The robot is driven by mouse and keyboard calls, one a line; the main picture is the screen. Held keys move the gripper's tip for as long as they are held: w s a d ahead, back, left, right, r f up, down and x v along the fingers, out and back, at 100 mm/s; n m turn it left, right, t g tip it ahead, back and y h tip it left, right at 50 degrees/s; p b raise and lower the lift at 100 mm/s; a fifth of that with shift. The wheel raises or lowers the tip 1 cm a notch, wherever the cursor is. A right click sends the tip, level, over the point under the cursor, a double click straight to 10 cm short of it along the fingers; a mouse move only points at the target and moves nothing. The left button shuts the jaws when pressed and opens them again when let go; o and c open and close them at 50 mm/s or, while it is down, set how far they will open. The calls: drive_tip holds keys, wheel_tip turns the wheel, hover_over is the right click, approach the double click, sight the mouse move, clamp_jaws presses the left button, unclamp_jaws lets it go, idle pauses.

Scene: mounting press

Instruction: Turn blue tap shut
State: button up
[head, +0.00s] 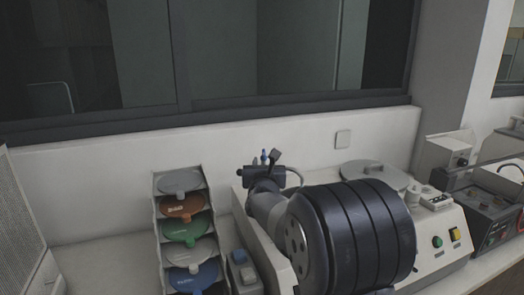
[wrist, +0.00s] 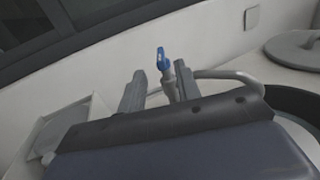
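The blue tap handle (wrist: 162,60) stands upright on a grey metal stem in the wrist view, beside a curved grey hose. In the head view the small blue tap (head: 264,156) shows just past my gripper (head: 264,163). In the wrist view my gripper (wrist: 160,68) is open, one grey finger on each side of the tap, with nothing held. The handle shows in the gap between the fingertips and seems to lie beyond them; I cannot tell the exact depth. The lower part of the tap is partly hidden by my gripper body.
A rack of coloured scoop-like lids (head: 184,230) stands at the left. The wall and window frame rise close behind. Another instrument (head: 490,205) is at far right.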

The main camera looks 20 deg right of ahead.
sight(264, 152)
drive_tip(key=shift+p+x, duration=1.6)
drive_tip(key=shift+x, duration=2.35)
drive_tip(key=shift+c, duration=0.3)
clamp_jaws()
